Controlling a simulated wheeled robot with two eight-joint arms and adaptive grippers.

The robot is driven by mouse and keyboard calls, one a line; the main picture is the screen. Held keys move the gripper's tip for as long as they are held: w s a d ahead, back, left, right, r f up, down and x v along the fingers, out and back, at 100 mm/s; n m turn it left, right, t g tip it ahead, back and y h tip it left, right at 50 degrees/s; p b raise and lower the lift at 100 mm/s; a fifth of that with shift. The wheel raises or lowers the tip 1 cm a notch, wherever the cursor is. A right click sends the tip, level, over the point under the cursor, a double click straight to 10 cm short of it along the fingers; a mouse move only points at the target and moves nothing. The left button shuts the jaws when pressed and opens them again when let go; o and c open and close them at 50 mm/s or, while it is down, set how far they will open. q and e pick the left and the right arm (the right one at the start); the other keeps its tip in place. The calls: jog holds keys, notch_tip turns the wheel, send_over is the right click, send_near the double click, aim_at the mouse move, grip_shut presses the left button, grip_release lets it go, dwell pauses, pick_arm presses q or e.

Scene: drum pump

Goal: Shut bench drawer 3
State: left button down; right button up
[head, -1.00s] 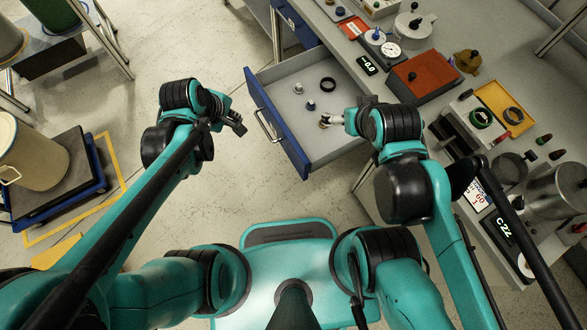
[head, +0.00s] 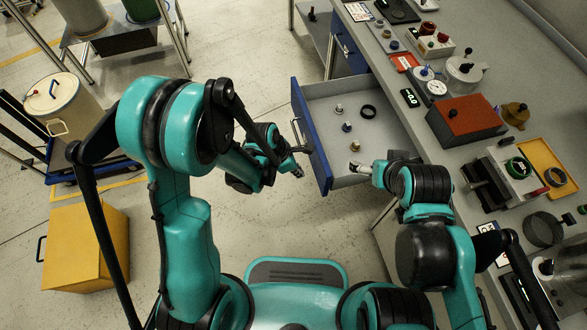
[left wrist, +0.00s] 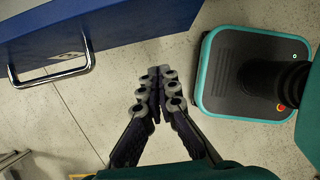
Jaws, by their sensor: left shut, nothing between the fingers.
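An open bench drawer with a blue front (head: 311,137) and grey inside sticks out from the bench; no number is readable on it. Its metal handle (head: 296,130) faces left, and also shows in the left wrist view (left wrist: 52,80). My left gripper (head: 299,172) is shut and empty, just outside the blue front near its lower end, apart from the handle. In the left wrist view my left gripper (left wrist: 158,72) points toward the blue front. My right gripper (head: 357,170) is over the drawer's near inside corner; its fingers are too small to judge.
Inside the drawer are a black ring (head: 368,111) and small knob-like parts (head: 347,127). The bench top carries a red-topped box (head: 467,117), a yellow tray (head: 543,155) and gauges. A yellow bin (head: 84,245) stands at left.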

pick_arm(q)
jog(key=shift+w+d+f+b, duration=0.2)
jog(key=shift+w+d+f, duration=0.1)
jog(key=shift+d, duration=0.45)
jog(key=shift+w+d+f+b, duration=0.25)
jog(key=shift+d+f, duration=0.1)
jog(key=shift+d, duration=0.35)
jog(key=shift+w+d+f+b, duration=0.2)
jog(key=shift+d+f, duration=0.1)
jog(key=shift+d, duration=0.45)
pick_arm(e)
jog(key=shift+f, duration=0.95)
